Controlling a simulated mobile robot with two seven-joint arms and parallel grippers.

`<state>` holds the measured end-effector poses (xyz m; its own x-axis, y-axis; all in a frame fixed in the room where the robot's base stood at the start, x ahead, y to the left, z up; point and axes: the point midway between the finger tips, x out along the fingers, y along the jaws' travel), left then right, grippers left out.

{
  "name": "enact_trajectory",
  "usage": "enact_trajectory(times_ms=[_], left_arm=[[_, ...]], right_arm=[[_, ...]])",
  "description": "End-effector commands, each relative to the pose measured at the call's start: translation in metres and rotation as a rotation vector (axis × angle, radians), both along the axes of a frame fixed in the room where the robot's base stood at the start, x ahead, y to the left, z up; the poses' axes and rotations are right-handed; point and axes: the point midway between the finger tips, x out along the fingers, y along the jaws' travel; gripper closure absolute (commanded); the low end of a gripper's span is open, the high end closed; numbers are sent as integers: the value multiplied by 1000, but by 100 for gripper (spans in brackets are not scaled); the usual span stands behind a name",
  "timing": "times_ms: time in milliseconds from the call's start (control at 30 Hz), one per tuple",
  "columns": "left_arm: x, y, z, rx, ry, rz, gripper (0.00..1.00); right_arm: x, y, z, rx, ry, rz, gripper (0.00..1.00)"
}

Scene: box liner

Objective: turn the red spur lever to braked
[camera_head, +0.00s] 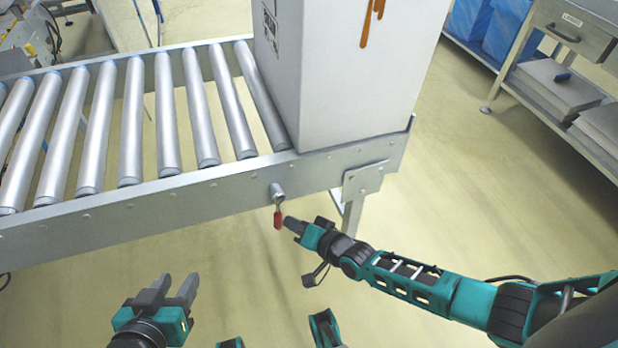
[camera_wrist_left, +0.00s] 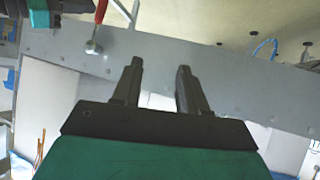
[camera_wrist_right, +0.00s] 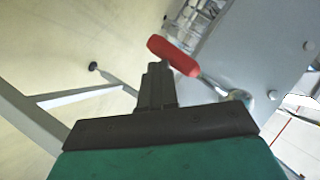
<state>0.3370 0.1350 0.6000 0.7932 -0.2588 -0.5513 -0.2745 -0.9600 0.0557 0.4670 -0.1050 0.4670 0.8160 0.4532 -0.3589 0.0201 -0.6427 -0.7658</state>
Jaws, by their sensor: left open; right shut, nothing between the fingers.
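The red spur lever (camera_head: 278,218) hangs down from a metal pivot on the side rail of the roller conveyor (camera_head: 150,205). Its red grip also shows in the right wrist view (camera_wrist_right: 173,55), just beyond my fingertips, and at the top of the left wrist view (camera_wrist_left: 101,10). My right gripper (camera_head: 288,221) is shut and empty, with its tip just right of the red grip; I cannot tell whether they touch. My left gripper (camera_head: 174,285) is open and empty, below and left of the lever, apart from the rail.
A large white box (camera_head: 345,80) with orange drips stands on the right end of the conveyor. A bracket plate (camera_head: 366,180) and a support leg (camera_head: 350,215) are right of the lever. A metal bench (camera_head: 560,90) is at the upper right. The floor in front is clear.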

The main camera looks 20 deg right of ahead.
Motion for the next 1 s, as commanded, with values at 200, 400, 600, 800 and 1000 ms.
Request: enact_trajectory(times_ms=[200,400,600,800,1000], left_arm=[[0,7,25,9,-10,17,57],[-7,15,35,27,-1,24,57],[-9,15,56,30,4,20,57],[-9,15,70,31,-1,18,57],[-9,15,73,31,0,17,57]], right_arm=[[0,0,58,3,-4,-1,100],[0,1,108,4,-6,0,100],[1,3,155,8,-8,0,100],[0,1,182,4,-6,1,100],[0,0,190,1,-4,0,100]])
